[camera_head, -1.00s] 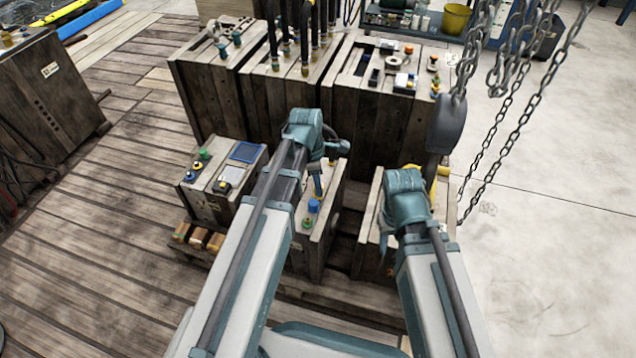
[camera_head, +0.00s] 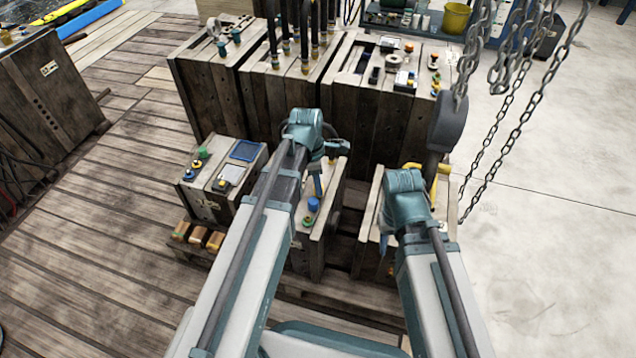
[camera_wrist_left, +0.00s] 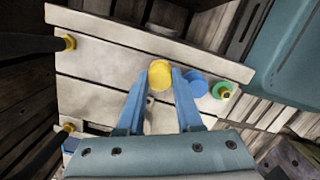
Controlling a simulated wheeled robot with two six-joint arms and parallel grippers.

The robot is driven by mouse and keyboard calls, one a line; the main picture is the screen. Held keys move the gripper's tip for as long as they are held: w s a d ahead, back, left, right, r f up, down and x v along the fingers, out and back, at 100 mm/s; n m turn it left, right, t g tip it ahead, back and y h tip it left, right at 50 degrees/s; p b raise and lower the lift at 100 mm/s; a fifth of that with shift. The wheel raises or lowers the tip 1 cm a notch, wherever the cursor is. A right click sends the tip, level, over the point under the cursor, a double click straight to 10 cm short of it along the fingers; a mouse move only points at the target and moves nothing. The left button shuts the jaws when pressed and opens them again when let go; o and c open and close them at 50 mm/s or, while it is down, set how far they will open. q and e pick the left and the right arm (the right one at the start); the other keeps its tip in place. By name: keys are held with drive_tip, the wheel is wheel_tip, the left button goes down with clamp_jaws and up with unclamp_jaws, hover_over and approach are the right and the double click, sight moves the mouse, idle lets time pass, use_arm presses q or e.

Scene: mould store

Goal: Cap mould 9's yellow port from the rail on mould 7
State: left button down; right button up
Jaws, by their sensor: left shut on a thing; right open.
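My left gripper (camera_head: 318,184) is over the top of the middle front wooden mould (camera_head: 328,217). In the left wrist view its blue fingers (camera_wrist_left: 160,84) are shut on a yellow cap (camera_wrist_left: 160,72). A blue cap (camera_wrist_left: 195,84) and a green-ringed fitting (camera_wrist_left: 222,90) sit in line just right of it; the blue cap also shows in the head view (camera_head: 313,204). I cannot tell whether the yellow cap touches the mould. My right gripper (camera_head: 386,238) is open by the right front mould (camera_head: 368,228), mostly hidden by its arm. Mould numbers are not readable.
A dark hook (camera_head: 447,125) on chains (camera_head: 512,115) hangs beside the right front mould. Larger moulds (camera_head: 395,125) with fittings and black hoses stand behind. A small mould (camera_head: 212,204) with green and blue fittings is left. Open wooden floor lies further left.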

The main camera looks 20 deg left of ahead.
use_arm(q)
drive_tip(key=shift+f+b, duration=0.35)
drive_tip(key=shift+f, duration=0.05)
idle(0.4)
drive_tip(key=c, duration=0.5)
unclamp_jaws()
drive_tip(key=shift+r, duration=0.1)
wheel_tip(320, 180, up, 14)
drive_tip(key=a+p, duration=0.1)
drive_tip(key=p, duration=1.2)
drive_tip(key=shift+s+a+f+p, duration=0.2)
drive_tip(key=shift+s+a+p, duration=0.1)
drive_tip(key=shift+p, duration=0.1)
